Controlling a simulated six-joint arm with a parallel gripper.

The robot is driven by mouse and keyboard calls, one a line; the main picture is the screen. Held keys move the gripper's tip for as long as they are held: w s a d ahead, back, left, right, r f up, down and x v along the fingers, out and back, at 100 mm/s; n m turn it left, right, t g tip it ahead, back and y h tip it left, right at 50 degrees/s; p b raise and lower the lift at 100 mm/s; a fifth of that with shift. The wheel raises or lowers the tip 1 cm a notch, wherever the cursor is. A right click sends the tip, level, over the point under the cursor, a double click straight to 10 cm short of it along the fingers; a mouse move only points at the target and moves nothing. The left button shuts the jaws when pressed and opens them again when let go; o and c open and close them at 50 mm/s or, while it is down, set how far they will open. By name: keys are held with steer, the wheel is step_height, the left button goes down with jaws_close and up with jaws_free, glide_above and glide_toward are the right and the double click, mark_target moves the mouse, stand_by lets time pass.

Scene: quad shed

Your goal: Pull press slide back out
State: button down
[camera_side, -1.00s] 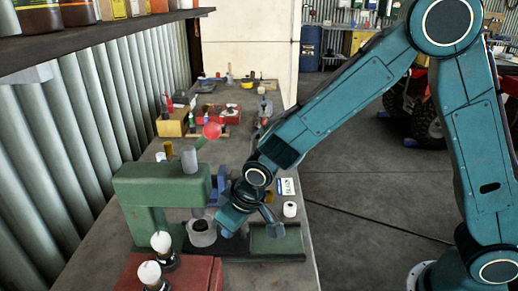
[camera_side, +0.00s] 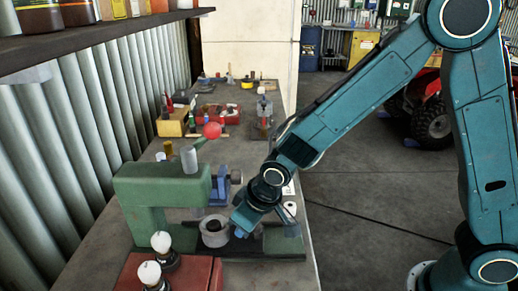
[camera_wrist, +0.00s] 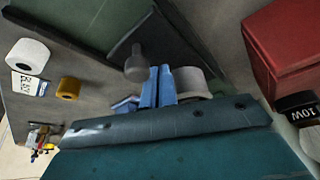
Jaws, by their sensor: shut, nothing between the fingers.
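The green press (camera_side: 165,190) stands on the bench with a red ball (camera_side: 212,130) on its lever. Its slide carries a grey ring-shaped holder (camera_side: 214,238), which sits low at the right of the press frame on a dark base (camera_side: 250,254). My gripper (camera_side: 240,230) is low, just right of the holder. In the wrist view, my blue fingers (camera_wrist: 156,88) are together with nothing between them. A grey knob (camera_wrist: 137,66) is close beside their tips, and the holder (camera_wrist: 190,82) is on their other side. I cannot tell whether the fingers touch either one.
A red box (camera_side: 185,272) with white-topped bottles stands in front of the press. The bench's right edge is close to my arm.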

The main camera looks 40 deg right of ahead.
steer(key=shift+s+d, duration=3)
steer(key=shift+s, duration=0.05)
steer(key=shift+w+a, duration=0.45)
steer(key=shift+w, duration=0.05)
steer(key=shift+r, duration=0.15)
steer(key=shift+r, duration=0.15)
step_height(320, 180, up, 7)
steer(key=shift+r, duration=0.2)
stand_by(0.6)
